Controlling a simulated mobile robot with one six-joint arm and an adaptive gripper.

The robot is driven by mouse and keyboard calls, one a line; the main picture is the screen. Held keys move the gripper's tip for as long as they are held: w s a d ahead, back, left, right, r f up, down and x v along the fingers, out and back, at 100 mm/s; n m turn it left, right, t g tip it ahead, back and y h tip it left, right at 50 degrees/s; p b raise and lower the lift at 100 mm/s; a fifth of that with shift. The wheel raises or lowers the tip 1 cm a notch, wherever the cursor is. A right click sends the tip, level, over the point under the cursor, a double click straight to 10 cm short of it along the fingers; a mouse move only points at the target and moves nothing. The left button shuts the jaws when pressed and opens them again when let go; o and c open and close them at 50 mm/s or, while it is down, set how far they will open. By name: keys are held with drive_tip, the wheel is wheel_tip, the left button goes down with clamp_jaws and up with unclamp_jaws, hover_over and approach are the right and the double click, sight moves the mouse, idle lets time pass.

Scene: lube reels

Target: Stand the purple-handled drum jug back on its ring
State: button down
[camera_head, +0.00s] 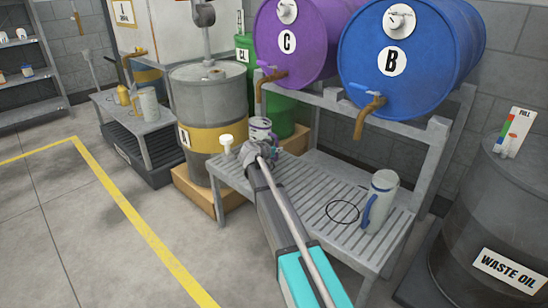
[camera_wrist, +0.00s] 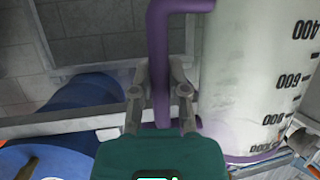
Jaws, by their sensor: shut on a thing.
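The purple-handled jug (camera_head: 261,127) is a pale jug with purple trim at the far left end of the slatted bench, partly hidden by my gripper. In the wrist view its purple handle (camera_wrist: 158,60) runs between my fingers, and its pale body (camera_wrist: 250,75) with black scale marks fills the right side. My gripper (camera_wrist: 160,85) is shut on the handle; in the head view the gripper (camera_head: 265,151) is just in front of the jug. A dark ring outline (camera_head: 343,201) lies empty on the bench slats. No ring shows under the purple-handled jug; its base is hidden.
A blue-handled jug (camera_head: 383,196) stands on the bench right of the ring outline. A cream-topped object (camera_head: 227,142) is left of my gripper. Purple drum C (camera_head: 300,55) and blue drum B (camera_head: 420,65) lie above the bench. A waste oil drum (camera_head: 490,215) stands right.

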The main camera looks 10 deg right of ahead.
drive_tip(key=shift+f+b, duration=0.7)
drive_tip(key=shift+f, duration=0.25)
drive_tip(key=shift+f, duration=0.15)
drive_tip(key=c, duration=0.6)
unclamp_jaws()
drive_tip(key=shift+c, duration=0.2)
drive_tip(key=shift+r, duration=0.2)
drive_tip(key=p+v, duration=0.4)
drive_tip(key=v, duration=0.8)
